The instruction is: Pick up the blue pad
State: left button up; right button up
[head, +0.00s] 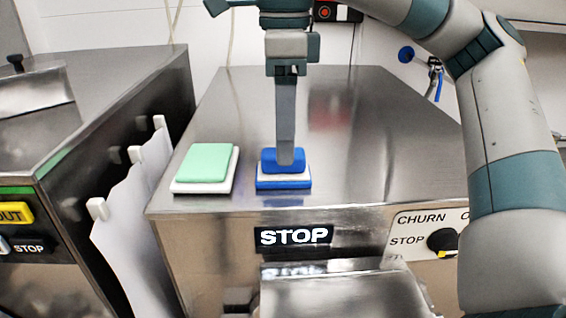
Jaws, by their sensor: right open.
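The blue pad (269,161) sits on a blue and white base (284,182) near the front edge of the steel machine top. My right gripper (286,157) reaches down from above, with its fingertip in front of or at the pad, hiding part of it. Only one finger shows clearly, as the gripper is seen edge-on. The gripper is open; whether it touches the pad I cannot tell. My left gripper is not in view.
A light green pad (207,162) on a white base lies to the left of the blue one. The steel machine top (390,160) is clear to the right. A black knob (441,240) is on the front panel. A second machine (110,100) stands at left across a gap.

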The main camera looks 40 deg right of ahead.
jog(key=shift+f+p, duration=0.6)
jog(key=shift+p, duration=0.15)
notch_tip(320, 180, down, 2)
jog(key=shift+p, duration=0.5)
jog(key=shift+w+f, duration=0.1)
jog(key=shift+f, duration=0.35)
jog(key=c, duration=1.1)
